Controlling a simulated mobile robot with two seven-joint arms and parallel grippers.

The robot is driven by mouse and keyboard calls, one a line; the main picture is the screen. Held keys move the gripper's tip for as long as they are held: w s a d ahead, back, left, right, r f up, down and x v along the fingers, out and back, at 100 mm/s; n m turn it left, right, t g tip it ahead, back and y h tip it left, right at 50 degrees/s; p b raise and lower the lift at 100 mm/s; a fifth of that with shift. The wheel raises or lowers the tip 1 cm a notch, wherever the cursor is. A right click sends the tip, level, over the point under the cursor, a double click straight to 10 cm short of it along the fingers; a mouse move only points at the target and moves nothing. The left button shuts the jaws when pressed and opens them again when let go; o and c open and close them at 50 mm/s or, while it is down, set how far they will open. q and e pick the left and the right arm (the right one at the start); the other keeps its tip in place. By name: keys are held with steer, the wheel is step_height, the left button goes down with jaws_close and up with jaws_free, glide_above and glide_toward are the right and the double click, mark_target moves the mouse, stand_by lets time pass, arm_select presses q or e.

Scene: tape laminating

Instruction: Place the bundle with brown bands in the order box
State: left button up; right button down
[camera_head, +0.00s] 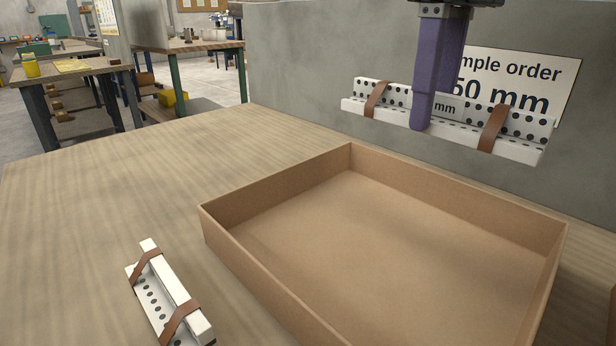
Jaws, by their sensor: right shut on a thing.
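My right gripper (428,118), with purple fingers, comes down from the top and is shut on a white bundle (512,150) with black dots and two brown bands. It holds this bundle in the air above the far side of the order box (222,235), an open, empty-looking brown cardboard box. A label ending in "mm" shows on the held bundle, partly hidden by the fingers. A second white bundle with brown bands (172,281) lies on the table, left of the box and apart from it. My left gripper is not in view.
A sign (560,75) reading "mple order" and "50 mm" is on the grey wall (300,60) behind the held bundle, partly covered by it. Other workbenches (70,65) stand far back left.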

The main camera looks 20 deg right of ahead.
steer(key=b, duration=0.1)
glide_above(406, 228)
step_height(406, 228, down, 8)
steer(key=shift+f, duration=0.2)
steer(key=shift+f+b, duration=0.6)
steer(key=shift+f, duration=1.55)
steer(key=shift+f, duration=0.1)
steer(key=shift+c, duration=2.2)
jaws_free()
